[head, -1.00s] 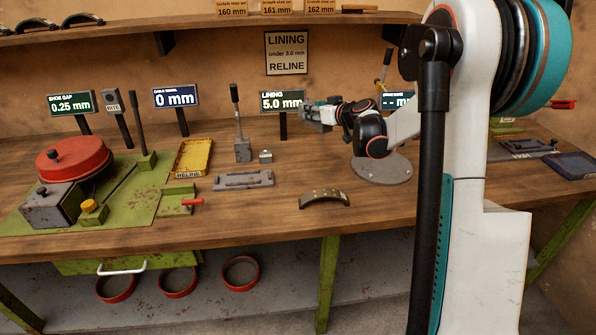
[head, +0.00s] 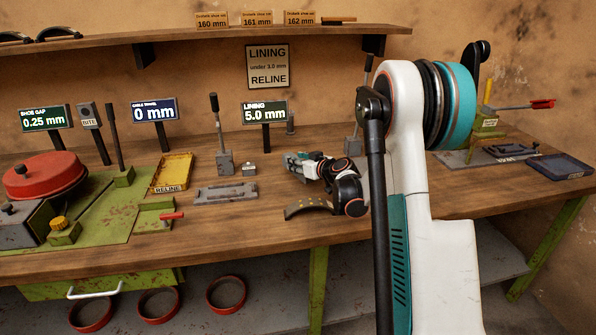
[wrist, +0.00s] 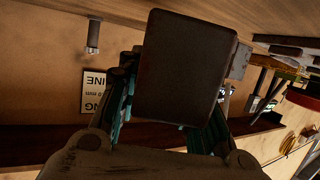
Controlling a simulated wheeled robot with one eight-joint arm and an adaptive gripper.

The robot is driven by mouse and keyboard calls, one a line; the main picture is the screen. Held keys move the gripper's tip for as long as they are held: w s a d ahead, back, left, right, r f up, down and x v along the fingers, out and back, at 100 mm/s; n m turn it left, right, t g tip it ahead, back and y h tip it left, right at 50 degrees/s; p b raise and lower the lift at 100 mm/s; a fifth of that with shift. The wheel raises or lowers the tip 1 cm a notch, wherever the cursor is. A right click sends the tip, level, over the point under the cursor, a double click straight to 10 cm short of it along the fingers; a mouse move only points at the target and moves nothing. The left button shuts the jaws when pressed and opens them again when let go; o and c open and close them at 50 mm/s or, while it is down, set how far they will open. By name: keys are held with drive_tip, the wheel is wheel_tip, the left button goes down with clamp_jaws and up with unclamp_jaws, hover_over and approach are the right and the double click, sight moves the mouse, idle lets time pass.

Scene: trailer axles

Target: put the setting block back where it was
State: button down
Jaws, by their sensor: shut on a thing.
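My gripper (head: 291,162) is low over the middle of the bench, right of a small grey block (head: 249,169) and above a curved brake shoe (head: 306,207). In the wrist view, my gripper is shut on a dark, flat-faced rectangular block (wrist: 186,68), which looks like the setting block. The block fills the space between the fingers and hides the fingertips. In the head view the held block is too small to make out. I cannot tell whether it touches anything.
A grey slotted plate (head: 226,194), an upright lever (head: 219,135) and a yellow tray (head: 172,173) are left of my gripper. A red drum (head: 44,177) stands at far left. The lining display (head: 265,112) stands behind. A dark blue tray (head: 560,167) lies at far right.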

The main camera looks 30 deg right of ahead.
wheel_tip(320, 180, down, 3)
drive_tip(key=shift+r+b, duration=0.2)
drive_tip(key=shift+b, duration=0.15)
drive_tip(key=shift+r, duration=0.1)
drive_tip(key=shift+f+b, duration=0.5)
drive_tip(key=shift+f, duration=0.1)
drive_tip(key=c, duration=1.1)
unclamp_jaws()
drive_tip(key=shift+s+a+f, duration=0.1)
drive_tip(key=shift+r+p, duration=0.75)
drive_tip(key=p+v, duration=0.3)
drive_tip(key=v, duration=0.8)
drive_tip(key=shift+s, duration=0.4)
